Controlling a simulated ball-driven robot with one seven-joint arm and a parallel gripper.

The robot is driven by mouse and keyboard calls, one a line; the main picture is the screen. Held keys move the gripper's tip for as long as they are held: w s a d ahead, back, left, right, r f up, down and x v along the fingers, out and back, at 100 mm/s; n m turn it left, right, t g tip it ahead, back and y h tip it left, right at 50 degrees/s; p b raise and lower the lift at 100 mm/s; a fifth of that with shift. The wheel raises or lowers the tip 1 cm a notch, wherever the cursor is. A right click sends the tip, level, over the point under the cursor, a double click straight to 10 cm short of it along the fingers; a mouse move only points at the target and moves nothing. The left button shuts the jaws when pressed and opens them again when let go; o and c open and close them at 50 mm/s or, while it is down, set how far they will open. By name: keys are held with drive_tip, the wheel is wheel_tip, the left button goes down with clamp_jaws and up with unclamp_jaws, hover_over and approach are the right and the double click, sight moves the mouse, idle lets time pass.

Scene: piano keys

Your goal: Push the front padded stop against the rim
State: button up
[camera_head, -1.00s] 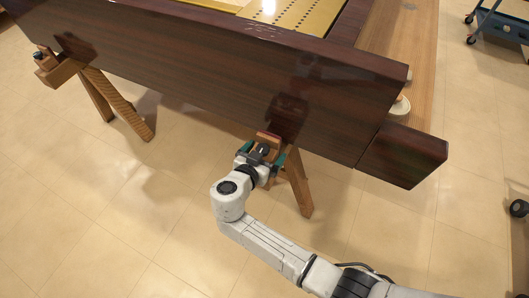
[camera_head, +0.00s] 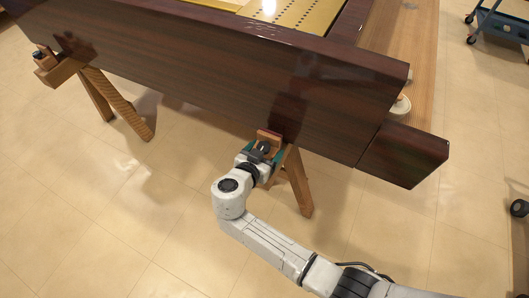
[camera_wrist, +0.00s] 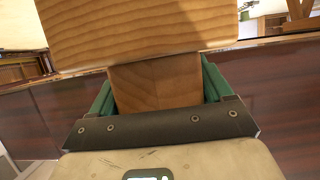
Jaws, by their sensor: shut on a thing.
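The front padded stop (camera_head: 269,136) is a light wooden block at the lower edge of the dark glossy piano rim (camera_head: 215,85), on top of a trestle leg. My gripper (camera_head: 262,154) is shut on it, with a green finger on each side. In the wrist view, the stop's narrower wooden part (camera_wrist: 157,85) sits between the green fingers, and a wider wooden block (camera_wrist: 140,30) lies above it. The pad face is hidden, and I cannot tell whether it touches the rim.
Another wooden stop (camera_head: 55,70) with a dark knob stands on a second trestle (camera_head: 115,102) at the left. A trestle leg (camera_head: 302,185) is just right of my gripper. The tiled floor (camera_head: 110,225) is open at lower left. A blue cart (camera_head: 500,22) stands at upper right.

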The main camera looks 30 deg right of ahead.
drive_tip(key=shift+r+b+x, duration=0.25)
drive_tip(key=shift+b+x, duration=0.5)
drive_tip(key=shift+x, duration=0.4)
drive_tip(key=shift+w+d+r, duration=0.2)
drive_tip(key=shift+w+d, duration=0.05)
drive_tip(key=shift+d, duration=0.05)
drive_tip(key=o, duration=1.4)
drive_tip(key=v, duration=1.1)
drive_tip(key=shift+f+p, duration=0.15)
drive_tip(key=shift+p, duration=0.2)
